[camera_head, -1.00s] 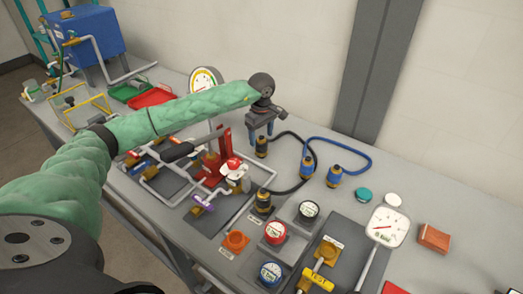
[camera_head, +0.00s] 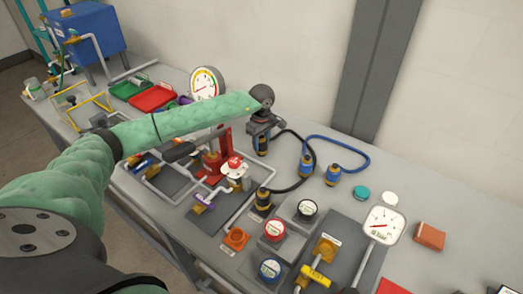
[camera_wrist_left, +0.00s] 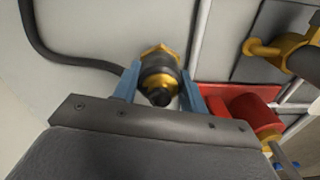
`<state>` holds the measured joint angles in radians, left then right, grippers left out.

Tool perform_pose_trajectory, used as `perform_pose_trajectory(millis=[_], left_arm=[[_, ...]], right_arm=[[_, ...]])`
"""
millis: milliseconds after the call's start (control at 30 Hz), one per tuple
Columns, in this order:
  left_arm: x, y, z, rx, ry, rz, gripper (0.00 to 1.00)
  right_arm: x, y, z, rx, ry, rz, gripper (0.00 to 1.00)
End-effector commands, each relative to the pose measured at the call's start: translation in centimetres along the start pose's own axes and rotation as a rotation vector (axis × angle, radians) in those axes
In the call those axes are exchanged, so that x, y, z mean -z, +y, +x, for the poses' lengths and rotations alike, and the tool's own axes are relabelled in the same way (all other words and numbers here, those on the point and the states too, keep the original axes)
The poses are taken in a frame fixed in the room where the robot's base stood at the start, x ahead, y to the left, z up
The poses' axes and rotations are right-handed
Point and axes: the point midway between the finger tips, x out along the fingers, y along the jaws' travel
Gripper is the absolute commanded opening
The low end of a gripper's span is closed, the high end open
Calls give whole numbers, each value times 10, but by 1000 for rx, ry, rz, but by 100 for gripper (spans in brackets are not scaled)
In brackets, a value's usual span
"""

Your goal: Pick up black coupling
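A black hose (camera_head: 301,180) has a dark coupling with brass bands at each end. One black coupling (camera_head: 262,143) stands upright at the back of the bench; the other (camera_head: 264,199) stands nearer the front. My left gripper (camera_head: 261,134) is over the rear coupling, with blue fingers pointing down. In the left wrist view this coupling (camera_wrist_left: 158,78) sits between the two fingertips (camera_wrist_left: 159,75), one on each side. The gaps look very small; whether the fingers press on it is unclear. My right gripper is not in view.
A blue hose (camera_head: 345,144) with two couplings lies right of the black one. A dial gauge (camera_head: 207,82) and red valve assembly (camera_head: 214,163) stand left of it. Gauges and buttons fill the front; the bench behind the blue hose is clear.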

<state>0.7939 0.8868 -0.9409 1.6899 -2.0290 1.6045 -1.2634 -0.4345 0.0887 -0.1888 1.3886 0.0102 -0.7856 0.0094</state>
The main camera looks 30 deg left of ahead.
Motion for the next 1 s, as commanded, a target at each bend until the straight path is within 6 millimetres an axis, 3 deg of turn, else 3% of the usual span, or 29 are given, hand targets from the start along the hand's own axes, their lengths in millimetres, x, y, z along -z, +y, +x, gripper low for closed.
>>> perform_pose_trajectory(millis=[367, 600, 1000], left_arm=[[0, 0, -5, -1, 0, 0, 15], [0, 1, -42, -4, 1, 0, 15], [-66, -46, -89, -1, 0, 3, 15]], right_arm=[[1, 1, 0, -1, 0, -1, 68], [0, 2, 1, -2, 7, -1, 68], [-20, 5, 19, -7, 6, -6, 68]])
